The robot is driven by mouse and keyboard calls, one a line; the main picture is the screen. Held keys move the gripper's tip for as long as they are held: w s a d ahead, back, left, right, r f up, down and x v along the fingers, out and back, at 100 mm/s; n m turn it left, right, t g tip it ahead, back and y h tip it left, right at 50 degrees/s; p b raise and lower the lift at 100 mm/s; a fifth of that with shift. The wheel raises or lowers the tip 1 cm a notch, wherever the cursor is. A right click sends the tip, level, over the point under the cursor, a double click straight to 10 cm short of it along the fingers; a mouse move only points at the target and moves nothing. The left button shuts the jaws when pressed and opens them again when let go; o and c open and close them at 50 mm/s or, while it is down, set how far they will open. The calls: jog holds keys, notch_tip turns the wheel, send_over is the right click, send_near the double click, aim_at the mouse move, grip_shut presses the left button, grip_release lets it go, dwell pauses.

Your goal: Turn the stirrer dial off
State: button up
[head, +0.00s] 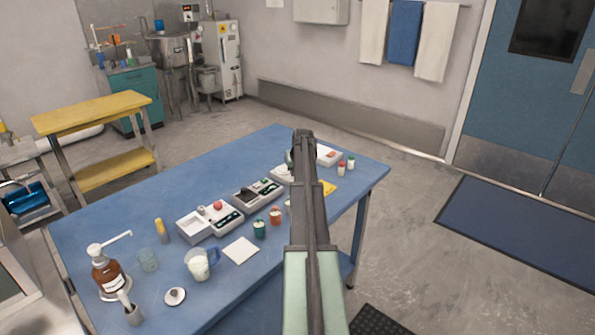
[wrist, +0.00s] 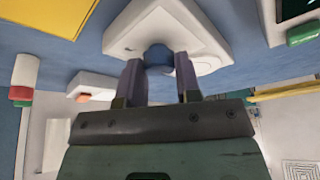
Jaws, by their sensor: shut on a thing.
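The stirrer (wrist: 150,22) is a white, flat-topped device filling the upper middle of the wrist view. Its round blue dial (wrist: 158,55) faces my gripper. My gripper (wrist: 158,72) has one finger on each side of the dial and is shut on it. The dial's pointer or markings cannot be made out. In the head view my gripper (head: 303,138) reaches over the far part of the blue table, and a white device that looks like the stirrer (head: 282,174) shows partly beside it. The dial is hidden there by my arm.
On the blue table (head: 190,180), white instruments (head: 262,190) stand left of my arm. Small capped vials (head: 350,164) and another white device (head: 330,155) are to the right. A beaker (head: 198,265) and brown pump bottle (head: 107,272) stand at the near left.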

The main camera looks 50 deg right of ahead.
dwell(0.4)
jog(key=o, duration=0.9)
jog(key=shift+r, duration=0.1)
jog(key=p+v, duration=1)
jog(key=shift+r, duration=0.3)
jog(key=shift+s, duration=0.1)
